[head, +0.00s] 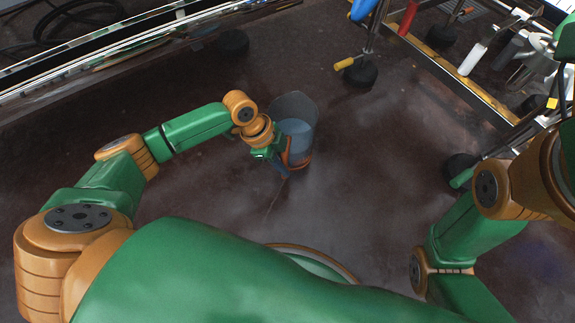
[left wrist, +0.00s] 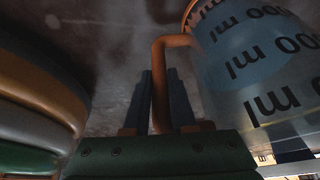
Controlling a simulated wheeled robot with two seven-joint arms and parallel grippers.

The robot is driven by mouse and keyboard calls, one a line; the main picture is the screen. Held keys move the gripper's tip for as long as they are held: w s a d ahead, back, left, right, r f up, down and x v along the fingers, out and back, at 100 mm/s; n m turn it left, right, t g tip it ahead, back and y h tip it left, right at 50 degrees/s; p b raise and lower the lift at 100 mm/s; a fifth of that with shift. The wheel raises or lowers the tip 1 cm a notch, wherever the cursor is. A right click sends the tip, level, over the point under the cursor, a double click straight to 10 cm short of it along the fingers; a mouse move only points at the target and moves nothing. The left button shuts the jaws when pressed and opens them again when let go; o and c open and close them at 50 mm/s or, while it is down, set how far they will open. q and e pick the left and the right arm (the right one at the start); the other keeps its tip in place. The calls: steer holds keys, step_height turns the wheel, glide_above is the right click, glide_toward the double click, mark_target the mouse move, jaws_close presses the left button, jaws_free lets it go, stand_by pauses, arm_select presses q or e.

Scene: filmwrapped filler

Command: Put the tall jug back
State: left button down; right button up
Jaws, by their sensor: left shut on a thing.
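The tall jug (head: 297,112) is a grey-blue, see-through vessel with an orange band low down, near the middle of the head view. My left gripper (head: 281,166) is at its near left side. In the left wrist view the jug (left wrist: 250,70) fills the upper right, with upside-down dark "ml" markings and an orange handle (left wrist: 160,60). There the blue fingers of my left gripper (left wrist: 163,100) are shut on that handle. The jug's foot is partly hidden by the gripper, and I cannot tell whether it touches the floor. My right gripper is out of view.
Dark, stained floor (head: 370,220) is open around the jug. A metal frame with a yellow edge (head: 475,90) stands at the right, with a yellow-tipped black foot (head: 361,74). A shiny rail (head: 120,55) runs along the upper left.

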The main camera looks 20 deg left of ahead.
arm_select(q)
steer(key=shift+w+r, duration=0.1)
steer(key=c, duration=1.1)
jaws_free()
steer(key=shift+c, duration=0.2)
steer(key=o, duration=0.4)
